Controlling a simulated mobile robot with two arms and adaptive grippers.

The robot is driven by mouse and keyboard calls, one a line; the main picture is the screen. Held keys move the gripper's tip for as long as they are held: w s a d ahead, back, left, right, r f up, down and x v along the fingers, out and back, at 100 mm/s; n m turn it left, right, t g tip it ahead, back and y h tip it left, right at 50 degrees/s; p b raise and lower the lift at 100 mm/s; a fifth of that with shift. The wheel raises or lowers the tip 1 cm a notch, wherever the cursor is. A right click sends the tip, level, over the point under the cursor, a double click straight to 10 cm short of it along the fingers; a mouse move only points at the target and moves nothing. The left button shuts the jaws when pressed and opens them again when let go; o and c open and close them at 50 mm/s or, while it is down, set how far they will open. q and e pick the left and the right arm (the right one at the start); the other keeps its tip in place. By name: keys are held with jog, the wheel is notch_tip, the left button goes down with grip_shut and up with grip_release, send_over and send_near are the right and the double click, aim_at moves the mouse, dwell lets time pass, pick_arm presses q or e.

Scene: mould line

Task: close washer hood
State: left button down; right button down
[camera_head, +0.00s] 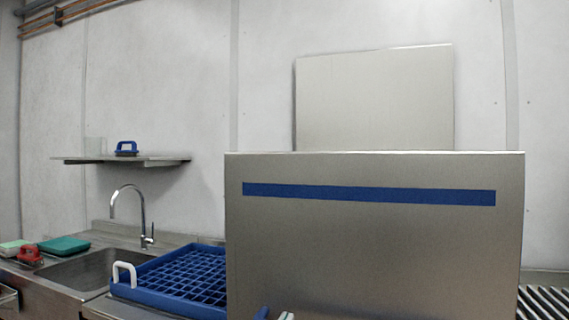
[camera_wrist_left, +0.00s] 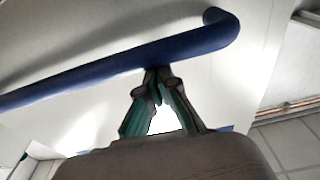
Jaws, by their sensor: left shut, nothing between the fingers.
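The washer hood (camera_head: 370,245) is a big brushed-steel box with a blue stripe across its front, right of the middle in the head view. Its lower edge is out of frame, so I cannot tell how far down it is. A blue bar handle (camera_wrist_left: 130,68) crosses the left wrist view; a small blue end (camera_head: 262,313) shows at the bottom of the head view. My left gripper (camera_wrist_left: 157,75) is shut and empty, its fingertips at the bar, apparently touching its near side, not around it. In the head view only a sliver of this gripper (camera_head: 286,316) shows.
A blue dish rack (camera_head: 170,285) with a white handle sits left of the hood. Further left are a sink (camera_head: 85,272) with a tap (camera_head: 142,215), a red tool (camera_head: 29,254) and a green pad (camera_head: 63,245). A roller track (camera_head: 545,303) is at right.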

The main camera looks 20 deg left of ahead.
pick_arm(q)
jog(key=r+p, duration=0.3)
jog(key=shift+w+a+r+p, duration=0.15)
jog(key=shift+w+r+p, duration=0.25)
jog(key=s+a+p, duration=0.2)
jog(key=s+p, duration=0.8)
jog(key=p, duration=0.4)
jog(key=w+p, duration=0.3)
jog(key=w, duration=0.6)
jog(key=shift+d+f+b, duration=0.1)
jog(key=shift+f+b, duration=0.5)
jog(key=shift+f, duration=1.2)
